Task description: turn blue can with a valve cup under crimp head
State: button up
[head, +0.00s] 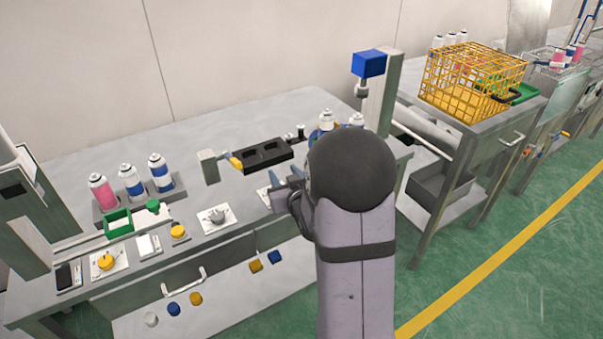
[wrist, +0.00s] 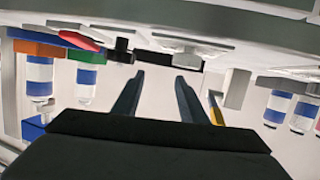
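The crimp head, a blue block (head: 369,64) on a grey column, stands at the bench's right end; a blue block (wrist: 33,128) also shows in the upside-down wrist view. Near it stand blue-and-white cans (head: 326,119) (head: 356,119), partly hidden by my arm. In the wrist view one blue-banded can (wrist: 38,78) is in line with the blue block, and a second can (wrist: 87,78) is beside it. Valve cups are too small to make out. My gripper (head: 284,188) is open and empty over the bench's front part; its fingers (wrist: 157,92) stand apart in the wrist view.
A grey rack (head: 112,219) holds a pink can (head: 101,191) and two blue cans (head: 145,179) at the left. A black block with pockets (head: 264,155) lies mid-bench. Several buttons and plates line the front. A yellow wire basket (head: 470,80) stands on the right-hand table.

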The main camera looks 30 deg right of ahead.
jog(key=d+t, duration=0.1)
jog(key=s+d+t+b, duration=0.1)
jog(key=d, duration=0.3)
jog(key=shift+s+f+t+h, duration=0.2)
jog(key=shift+s+t+h, duration=0.05)
jog(key=shift+t+h, duration=0.15)
jog(key=shift+s+d+f+t+b, duration=0.15)
jog(key=shift+s+d+f+b, duration=0.05)
jog(key=shift+s+f+b, duration=0.35)
jog(key=shift+s+d+f+t+b, duration=0.2)
jog(key=shift+s+f+b, duration=0.25)
jog(key=shift+s, duration=0.2)
jog(key=shift+s+a+f+y, duration=0.1)
jog(key=shift+s+f+y, duration=0.1)
jog(key=shift+y, duration=0.1)
jog(key=shift+w+d+p, duration=0.15)
jog(key=shift+w+d, duration=0.1)
jog(key=shift+w, duration=0.95)
jog(key=shift+w+d+p, duration=0.15)
jog(key=shift+w+d, duration=0.05)
jog(key=shift+w, duration=1)
jog(key=shift+w+d+p, duration=0.15)
jog(key=shift+w+d, duration=0.1)
jog(key=shift+w, duration=0.95)
jog(key=shift+c, duration=0.4)
jog(key=c, duration=0.7)
